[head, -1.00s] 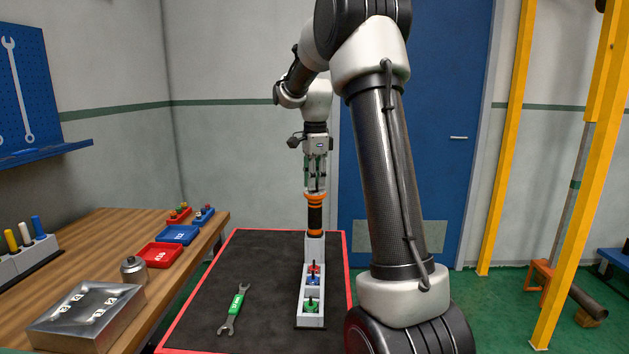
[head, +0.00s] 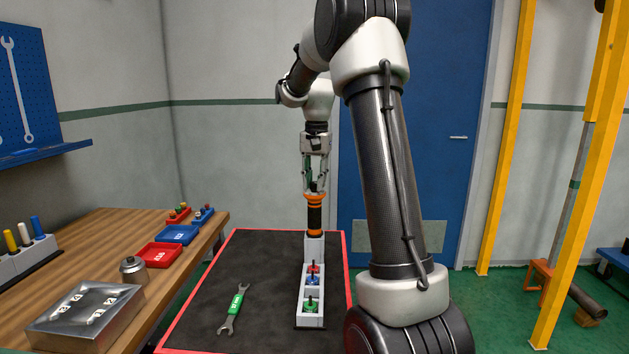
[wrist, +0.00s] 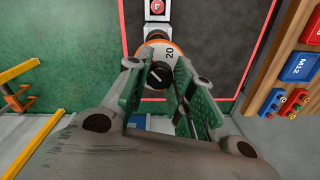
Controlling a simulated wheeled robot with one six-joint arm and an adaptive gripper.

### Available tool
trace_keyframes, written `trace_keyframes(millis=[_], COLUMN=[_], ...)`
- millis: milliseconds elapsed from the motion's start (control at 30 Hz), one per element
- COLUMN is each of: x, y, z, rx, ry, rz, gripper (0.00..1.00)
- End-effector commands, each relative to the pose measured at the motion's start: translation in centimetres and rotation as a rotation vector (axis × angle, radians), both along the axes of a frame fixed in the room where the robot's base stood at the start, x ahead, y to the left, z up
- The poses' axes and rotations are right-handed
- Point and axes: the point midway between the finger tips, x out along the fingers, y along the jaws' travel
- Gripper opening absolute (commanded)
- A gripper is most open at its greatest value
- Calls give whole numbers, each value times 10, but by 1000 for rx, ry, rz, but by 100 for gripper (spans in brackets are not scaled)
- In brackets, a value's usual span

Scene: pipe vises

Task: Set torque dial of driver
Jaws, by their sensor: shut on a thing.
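The driver (head: 315,217) stands upright in the grey holder (head: 314,247), with a black body and orange bands. Its orange-rimmed dial is at the top and shows in the wrist view (wrist: 168,50), where the white face reads "20" beside a dark round centre with a light mark. My gripper (head: 314,190) points straight down over the driver, its green-padded fingers shut on the dial at the top. In the wrist view the fingers (wrist: 158,75) lie on either side of the dial and hide part of its rim.
The grey holder's front tray (head: 310,321) carries red, blue and green bits on the red-edged black mat. A green-handled wrench (head: 236,308) lies to the left. The wooden bench (head: 100,229) at left holds red and blue trays and a metal box.

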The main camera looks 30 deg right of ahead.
Motion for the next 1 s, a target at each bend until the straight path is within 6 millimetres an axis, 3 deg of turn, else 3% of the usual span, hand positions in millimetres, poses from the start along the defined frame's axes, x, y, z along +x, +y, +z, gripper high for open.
trace_keyframes(millis=[1000], x=[1], y=[-2], z=[0], rx=[0], ry=[-1], rz=[963], gripper=[0])
